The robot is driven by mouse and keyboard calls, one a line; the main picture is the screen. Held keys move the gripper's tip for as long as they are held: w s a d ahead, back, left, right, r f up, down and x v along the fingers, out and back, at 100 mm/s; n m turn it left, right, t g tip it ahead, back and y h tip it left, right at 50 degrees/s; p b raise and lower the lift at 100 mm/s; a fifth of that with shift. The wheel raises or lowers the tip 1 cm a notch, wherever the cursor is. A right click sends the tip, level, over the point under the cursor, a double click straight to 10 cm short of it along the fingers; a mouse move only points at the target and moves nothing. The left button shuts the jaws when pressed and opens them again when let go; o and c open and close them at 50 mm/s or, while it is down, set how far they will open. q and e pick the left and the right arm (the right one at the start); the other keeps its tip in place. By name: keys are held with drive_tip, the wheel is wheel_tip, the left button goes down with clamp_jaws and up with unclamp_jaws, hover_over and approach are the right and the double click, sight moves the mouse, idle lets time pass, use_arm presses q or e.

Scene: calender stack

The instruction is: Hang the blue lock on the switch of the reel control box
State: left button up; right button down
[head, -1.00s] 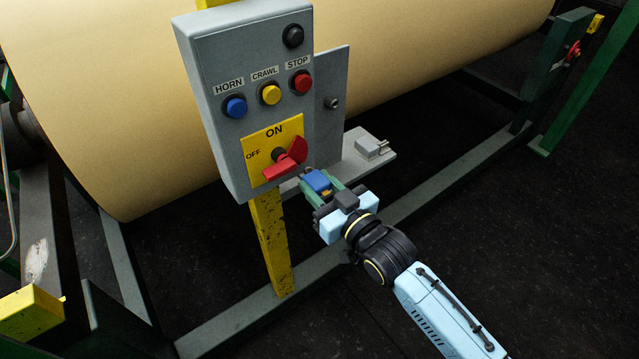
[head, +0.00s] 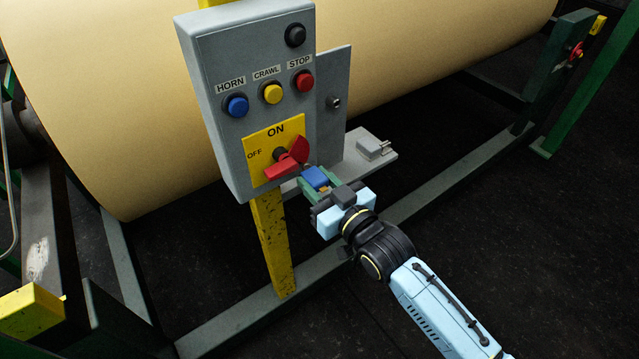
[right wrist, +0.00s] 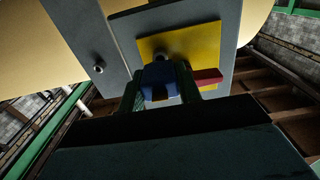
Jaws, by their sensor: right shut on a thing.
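The reel control box (head: 235,160) is a grey box on a yellow post. Its red switch (head: 288,160) sits on a yellow plate marked ON and OFF, with its handle slanting between upper right and lower left. My right gripper (head: 318,182) is shut on the blue lock (head: 315,177), just below and right of the switch. In the right wrist view the blue lock (right wrist: 160,82) is between the green fingers, in front of the yellow plate (right wrist: 190,52), with the red switch (right wrist: 208,76) to its right. Whether the lock touches the switch cannot be told. My left gripper is not in view.
A grey shelf (head: 383,165) with a small metal part (head: 374,148) stands right of the box. A large tan roll (head: 420,50) lies behind. The yellow post (head: 273,245) and a green-grey floor rail (head: 440,190) stand below. The floor at lower right is clear.

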sight(322, 188)
drive_tip(key=shift+b+x, duration=0.35)
drive_tip(key=shift+x, duration=0.7)
drive_tip(key=c, duration=0.8)
unclamp_jaws()
drive_tip(key=shift+o, duration=0.2)
drive_tip(key=shift+p+v, duration=0.85)
drive_tip(key=shift+v, duration=0.25)
drive_tip(key=p+v, duration=0.2)
drive_tip(key=v, duration=0.2)
drive_tip(key=shift+s+d+p, duration=0.25)
drive_tip(key=shift+s+p, duration=0.05)
